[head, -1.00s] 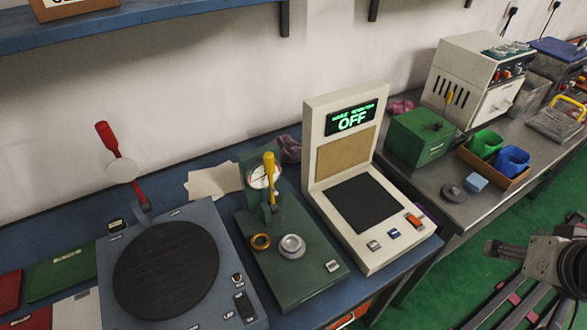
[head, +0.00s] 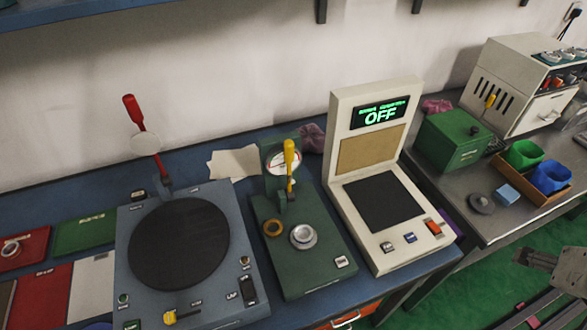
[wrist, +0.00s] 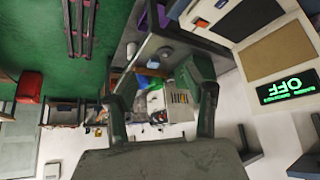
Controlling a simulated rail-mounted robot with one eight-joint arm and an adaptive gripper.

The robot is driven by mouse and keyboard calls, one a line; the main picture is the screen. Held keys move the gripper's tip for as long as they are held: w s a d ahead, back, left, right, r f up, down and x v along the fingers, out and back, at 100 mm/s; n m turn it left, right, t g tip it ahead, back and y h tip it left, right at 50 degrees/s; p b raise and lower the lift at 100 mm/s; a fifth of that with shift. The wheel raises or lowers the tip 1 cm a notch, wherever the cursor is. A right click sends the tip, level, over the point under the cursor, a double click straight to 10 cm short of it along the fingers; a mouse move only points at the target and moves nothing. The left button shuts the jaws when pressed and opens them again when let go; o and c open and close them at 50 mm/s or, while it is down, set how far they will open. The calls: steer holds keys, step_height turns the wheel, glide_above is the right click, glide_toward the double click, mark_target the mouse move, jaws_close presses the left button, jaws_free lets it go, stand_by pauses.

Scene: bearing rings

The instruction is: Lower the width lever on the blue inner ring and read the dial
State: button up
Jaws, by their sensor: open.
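The green gauge (head: 318,262) stands on the blue bench in the head view. Its yellow-handled lever (head: 290,158) is upright in front of a round white dial (head: 283,162); the needle reading is too small to tell. A silver ring (head: 303,236) sits on the gauge's base, with a brass ring (head: 273,228) beside it. I cannot make out a ring that is clearly blue. My gripper (wrist: 160,78) shows in the wrist view with its fingers apart and nothing between them. It is well away from the lever.
A grey turntable device (head: 180,244) with a raised red lever stands left of the gauge. A cream machine (head: 345,215) with a display reading OFF stands right. Red and green trays (head: 85,236) lie far left; one red tray holds a ring (head: 10,248). Bins (head: 524,154) stand right.

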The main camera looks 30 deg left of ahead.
steer(key=shift+w+a+f, duration=0.1)
steer(key=shift+w+a, duration=0.05)
steer(key=shift+a, duration=0.1)
steer(key=shift+c, duration=1.2)
steer(key=a, duration=0.1)
steer(key=w+a+f+y+b, duration=0.1)
steer(key=a, duration=0.1)
steer(key=w+a+y, duration=0.1)
steer(key=shift+a+f+g, duration=0.2)
steer(key=shift+a+g, duration=0.05)
steer(key=shift+g, duration=0.05)
jaws_close()
steer(key=w+a+f+g+y+b, duration=0.1)
steer(key=a+y, duration=0.4)
steer(key=a, duration=0.6)
steer(key=w+a+n+g+y+b, duration=0.1)
steer(key=w+a+g+y+b, duration=0.2)
steer(key=a, duration=0.8)
steer(key=w+a+f+g+y+b, duration=0.1)
steer(key=w+a+g+y+b, duration=0.1)
steer(key=a+g+y+b, duration=0.2)
steer(key=shift+a+f+g+y+b, duration=0.4)
steer(key=shift+a+y, duration=1.5)
steer(key=shift+a, duration=1.5)
